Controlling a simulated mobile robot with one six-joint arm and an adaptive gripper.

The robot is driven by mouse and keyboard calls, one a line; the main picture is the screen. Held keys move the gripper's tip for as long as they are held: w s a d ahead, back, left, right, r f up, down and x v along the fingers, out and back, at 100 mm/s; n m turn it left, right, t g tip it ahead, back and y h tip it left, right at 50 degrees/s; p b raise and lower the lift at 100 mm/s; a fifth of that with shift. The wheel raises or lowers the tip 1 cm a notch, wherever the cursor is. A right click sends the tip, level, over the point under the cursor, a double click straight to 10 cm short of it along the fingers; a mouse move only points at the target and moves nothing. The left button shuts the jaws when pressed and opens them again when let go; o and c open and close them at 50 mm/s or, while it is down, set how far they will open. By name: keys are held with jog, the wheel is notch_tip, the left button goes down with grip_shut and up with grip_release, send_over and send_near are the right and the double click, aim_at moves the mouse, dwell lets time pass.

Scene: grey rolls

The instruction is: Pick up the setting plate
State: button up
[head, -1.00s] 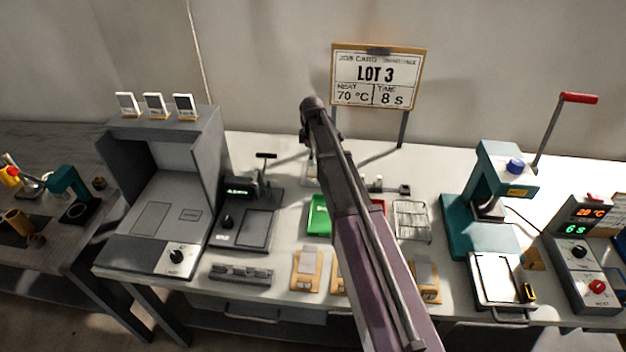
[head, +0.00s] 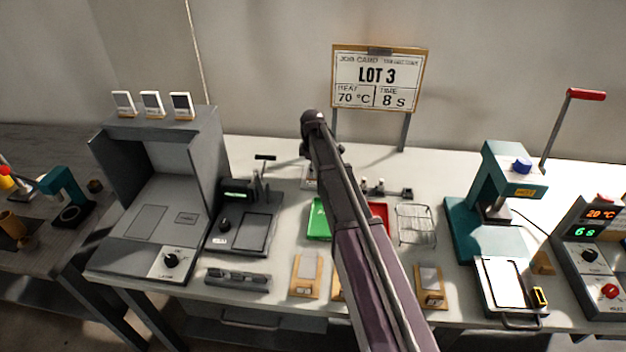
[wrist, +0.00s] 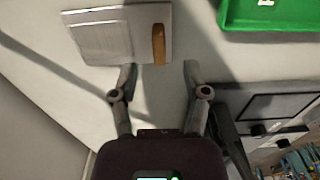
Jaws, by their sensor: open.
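A flat metallic plate with a pale square face (wrist: 100,42) and a wooden grip (wrist: 158,45) on its right end lies on the bench in the wrist view; I take it as the setting plate. In the head view my arm hides most of that spot, and only a small pale piece shows beside the arm. My gripper (wrist: 160,72) is open and empty. Its two fingertips are spread just below the wooden grip in the wrist picture, apart from it as far as I can see. The height between them is unclear.
The green tray (head: 318,222) and black device (head: 240,232) are close by; a red tray (head: 380,213) and wire rack (head: 415,224) are right of the arm. A teal press (head: 470,232) stands further right. A job card (head: 378,78) reads LOT 3.

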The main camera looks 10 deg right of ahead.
aim_at(311, 180)
jog(key=shift+f, duration=0.15)
notch_tip(311, 180, down, 5)
jog(key=b, duration=0.5)
jog(key=shift+w+a, duration=0.1)
jog(key=shift+a, duration=0.05)
dwell(0.5)
grip_shut()
